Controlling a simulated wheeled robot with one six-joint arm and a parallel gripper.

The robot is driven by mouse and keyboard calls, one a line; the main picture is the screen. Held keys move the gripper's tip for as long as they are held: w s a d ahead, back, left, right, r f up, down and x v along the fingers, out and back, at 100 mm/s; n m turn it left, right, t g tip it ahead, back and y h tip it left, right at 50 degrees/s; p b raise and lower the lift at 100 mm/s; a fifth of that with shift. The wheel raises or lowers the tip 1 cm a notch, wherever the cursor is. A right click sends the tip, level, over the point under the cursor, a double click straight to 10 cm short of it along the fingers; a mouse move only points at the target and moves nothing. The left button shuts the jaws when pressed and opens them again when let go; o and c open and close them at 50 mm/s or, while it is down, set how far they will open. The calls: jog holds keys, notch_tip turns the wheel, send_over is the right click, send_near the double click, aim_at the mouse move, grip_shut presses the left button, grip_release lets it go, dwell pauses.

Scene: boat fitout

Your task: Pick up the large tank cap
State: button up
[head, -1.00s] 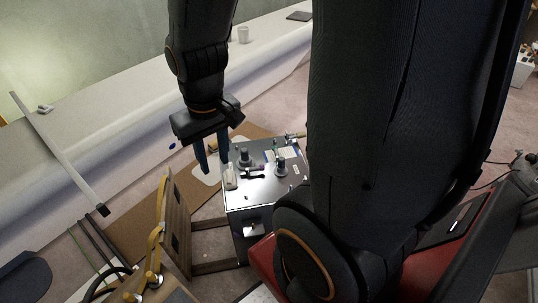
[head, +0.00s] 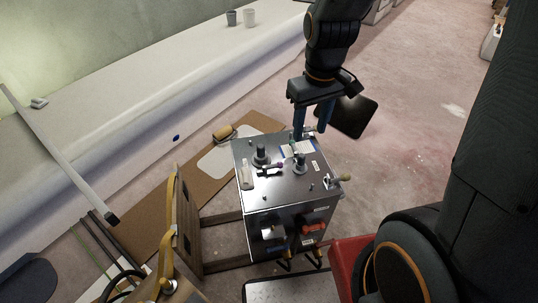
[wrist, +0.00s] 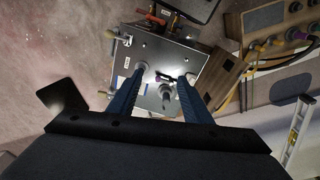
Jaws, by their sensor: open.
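A shiny metal tank (head: 281,190) stands on the floor with fittings on its top. Two dark grey round caps stand up from it: a left one (head: 261,155), which looks slightly bigger, and a right one (head: 300,163). I cannot surely tell which is the large tank cap. In the wrist view the left cap (wrist: 168,97) shows between my fingers, lower in the picture; the right cap (wrist: 143,67) is close to the left fingertip. My gripper (head: 311,134) is open and empty, with blue fingers pointing down over the tank's far right edge.
The tank top also carries a pale bottle-like item (head: 247,175), a small purple-tipped fitting (head: 278,166) and a side valve (head: 341,179). A wooden panel (head: 182,225) stands left. Floor on the right is mostly clear.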

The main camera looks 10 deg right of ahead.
jog(key=w+a+f+n+b, duration=0.3)
jog(key=w+a+f+n, duration=0.25)
jog(key=w+f, duration=0.45)
jog(key=n+b, duration=0.3)
jog(key=n, duration=0.3)
send_over(260, 145)
jog(key=shift+g, duration=0.4)
notch_tip(260, 145, down, 9)
jog(key=shift+d+r, duration=0.1)
jog(key=shift+f, duration=0.35)
jog(key=shift+f+p, duration=0.9)
jog(key=shift+f, duration=2.75)
jog(key=shift+s, duration=0.1)
grip_shut()
